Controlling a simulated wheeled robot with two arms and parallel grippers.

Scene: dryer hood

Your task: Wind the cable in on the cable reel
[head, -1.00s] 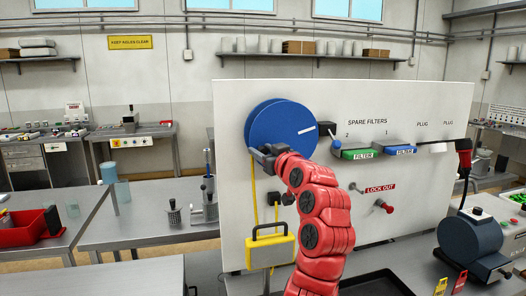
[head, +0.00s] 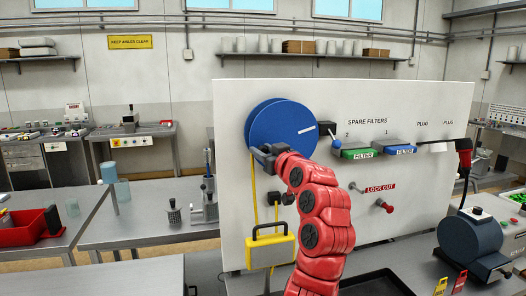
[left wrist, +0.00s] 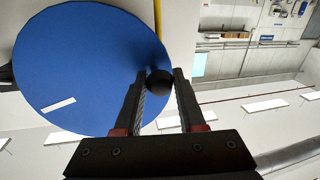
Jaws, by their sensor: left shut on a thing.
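The blue cable reel (head: 278,120) is a large round disc with a white stripe, mounted on the upper left of the white panel. The yellow cable (head: 253,190) hangs from it to a yellow box with a handle (head: 271,248) lower down the panel. My left gripper (head: 262,155) is at the lower left rim of the reel. In the left wrist view the reel (left wrist: 85,60) fills the left side, and the two fingers (left wrist: 160,90) are shut on a black round knob (left wrist: 159,83) at the reel's edge. My right gripper is in neither view.
The panel (head: 350,105) also carries a green filter (head: 361,154), a blue filter (head: 400,150), a blue-knobbed lever (head: 336,143) and a red lock-out knob (head: 387,206). A blue-grey machine (head: 470,245) stands at the right. A black tray (head: 375,284) lies below the panel.

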